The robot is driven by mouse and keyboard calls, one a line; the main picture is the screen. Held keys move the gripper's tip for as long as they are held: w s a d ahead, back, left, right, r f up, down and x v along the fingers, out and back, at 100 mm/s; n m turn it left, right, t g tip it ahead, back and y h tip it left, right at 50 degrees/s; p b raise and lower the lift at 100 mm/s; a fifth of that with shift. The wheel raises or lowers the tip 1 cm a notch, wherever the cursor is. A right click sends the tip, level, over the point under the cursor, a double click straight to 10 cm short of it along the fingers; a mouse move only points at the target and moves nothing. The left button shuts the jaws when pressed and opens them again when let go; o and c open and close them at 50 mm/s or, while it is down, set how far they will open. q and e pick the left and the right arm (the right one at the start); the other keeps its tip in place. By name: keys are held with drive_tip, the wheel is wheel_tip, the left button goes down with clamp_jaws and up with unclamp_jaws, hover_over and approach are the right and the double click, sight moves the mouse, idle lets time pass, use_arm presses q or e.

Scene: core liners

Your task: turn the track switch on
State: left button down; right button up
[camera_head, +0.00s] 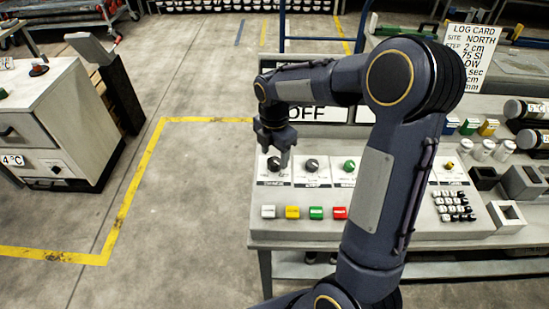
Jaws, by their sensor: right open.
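A sloped grey control panel (375,228) stands right of centre. Along its upper part is a row of rotary knobs: a black one (311,164), a green one (349,165) and a small amber one (449,165) at the right. Their labels are too small to read, so I cannot tell which is the track switch. My right gripper (277,155) points down, open, over the leftmost knob plate, and largely covers the control there. I cannot tell whether it touches it. A partly hidden sign reading OFF (306,114) stands behind. My left gripper is not in view.
White (268,212), yellow (292,212), green (316,213) and red (340,213) buttons line the panel's front. A keypad (455,206) and small containers (507,216) are at the right. A grey cabinet (50,115) stands left. The yellow-lined floor between is clear.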

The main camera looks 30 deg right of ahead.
drive_tip(key=shift+f, duration=1.2)
drive_tip(key=c, duration=1)
